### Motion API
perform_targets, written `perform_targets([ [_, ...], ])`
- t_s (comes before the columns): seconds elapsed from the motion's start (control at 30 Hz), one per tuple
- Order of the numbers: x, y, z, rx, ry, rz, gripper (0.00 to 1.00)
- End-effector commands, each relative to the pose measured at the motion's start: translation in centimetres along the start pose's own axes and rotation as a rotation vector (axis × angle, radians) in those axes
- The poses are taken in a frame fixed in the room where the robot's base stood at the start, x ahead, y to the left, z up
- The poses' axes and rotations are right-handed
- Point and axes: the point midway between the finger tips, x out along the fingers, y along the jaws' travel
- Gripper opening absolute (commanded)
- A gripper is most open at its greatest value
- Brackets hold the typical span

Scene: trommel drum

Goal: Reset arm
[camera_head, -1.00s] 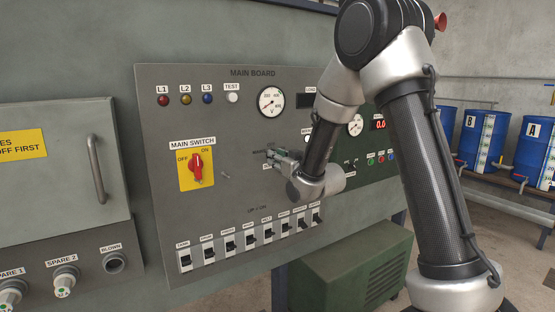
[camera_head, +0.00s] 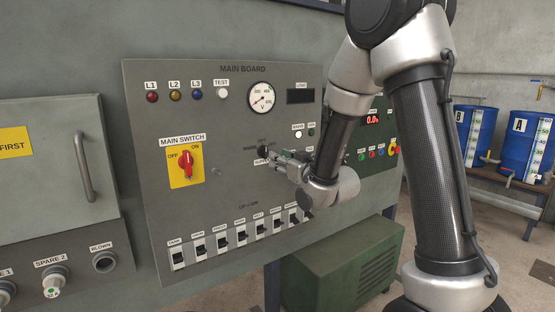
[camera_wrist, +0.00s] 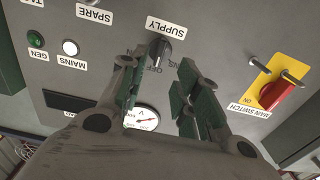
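The fingers look clear of the knob. My arm reaches in from the right of the head view and covers part of the board's right side.
The main board (camera_head: 150,130) carries a red main switch (camera_head: 186,160), a round voltmeter (camera_head: 262,97) and a row of black toggle switches (camera_head: 224,238) below. A door handle (camera_head: 83,167) sticks out at left. A green box (camera_head: 340,275) stands below the board. Blue barrels (camera_head: 475,130) stand at right.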

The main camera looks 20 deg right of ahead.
Motion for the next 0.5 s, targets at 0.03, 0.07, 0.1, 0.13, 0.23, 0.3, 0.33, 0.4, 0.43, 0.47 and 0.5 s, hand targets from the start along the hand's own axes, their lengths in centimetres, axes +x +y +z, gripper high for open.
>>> perform_targets([
  [0.03, 0.0, 0.0, 0.0, 0.0, 0.0, 0.0, 0.32],
  [0.07, 0.0, 0.0, 0.0, 0.0, 0.0, 0.0, 0.32],
  [0.1, 0.0, 0.0, 0.0, 0.0, 0.0, 0.0, 0.32],
  [0.13, 0.0, 0.0, 0.0, 0.0, 0.0, 0.0, 0.32],
  [0.23, 0.0, 0.0, 0.4, -0.002, -0.016, 0.001, 0.32],
  [0.3, -0.1, 0.1, 1.8, -0.005, -0.075, 0.005, 0.32],
  [0.33, -0.1, 0.2, 2.8, -0.006, -0.117, 0.009, 0.32],
  [0.4, -0.8, 0.6, 6.0, -0.007, -0.255, 0.024, 0.32],
  [0.43, -1.4, 0.7, 7.7, -0.007, -0.329, 0.031, 0.32],
  [0.47, -2.2, 0.9, 9.5, -0.006, -0.411, 0.039, 0.32],
  [0.5, -3.5, 1.1, 11.6, -0.004, -0.521, 0.051, 0.32],
])
